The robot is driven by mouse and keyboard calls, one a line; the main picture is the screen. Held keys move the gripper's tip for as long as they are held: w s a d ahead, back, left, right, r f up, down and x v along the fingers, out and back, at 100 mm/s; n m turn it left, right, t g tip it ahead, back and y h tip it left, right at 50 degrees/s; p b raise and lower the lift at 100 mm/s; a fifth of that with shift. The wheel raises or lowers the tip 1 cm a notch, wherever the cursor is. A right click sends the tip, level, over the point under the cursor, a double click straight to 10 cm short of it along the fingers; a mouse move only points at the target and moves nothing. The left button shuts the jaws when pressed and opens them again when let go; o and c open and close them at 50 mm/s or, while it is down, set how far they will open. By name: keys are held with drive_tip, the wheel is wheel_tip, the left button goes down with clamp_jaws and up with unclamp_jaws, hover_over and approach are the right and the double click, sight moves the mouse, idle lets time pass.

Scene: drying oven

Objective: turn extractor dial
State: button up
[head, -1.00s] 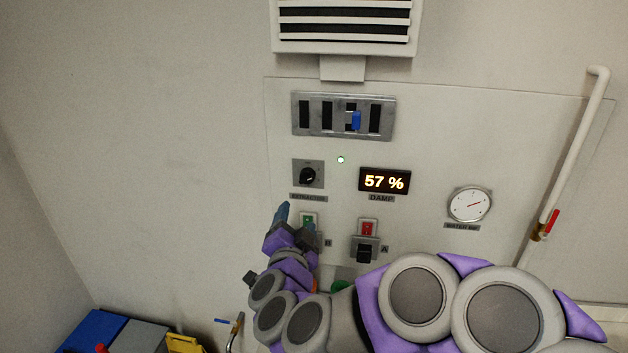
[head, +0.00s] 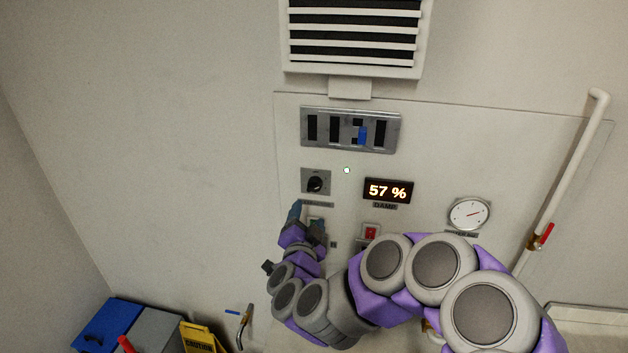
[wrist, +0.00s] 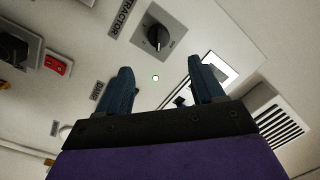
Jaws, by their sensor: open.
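The extractor dial (head: 316,184) is a black knob on a square grey plate, on the wall panel left of the damp display. In the wrist view the dial (wrist: 158,37) shows above the gap between the fingers, beside its partly visible label (wrist: 124,18). My gripper (head: 308,213) is just below the dial in the head view, and hides part of the panel there. In the wrist view my gripper (wrist: 167,82) has its two blue fingers spread, with nothing between them. The fingers appear apart from the dial.
The damp display (head: 388,190) reads 57 %. A slotted plate with a blue slider (head: 362,135) is above, under a vent (head: 354,38). A red switch (head: 370,232), a gauge (head: 469,214) and a white pipe (head: 571,165) are to the right. Bins (head: 111,325) stand lower left.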

sight(314, 189)
drive_tip(key=shift+w+d+r+p, duration=0.2)
drive_tip(key=shift+w+p, duration=0.2)
drive_tip(key=shift+p, duration=1.45)
drive_tip(key=w, duration=0.7)
drive_tip(key=w+d, duration=0.1)
drive_tip(key=w, duration=0.3)
drive_tip(key=shift+w+f, duration=0.25)
drive_tip(key=c, duration=1.1)
drive_tip(key=shift+o, duration=0.2)
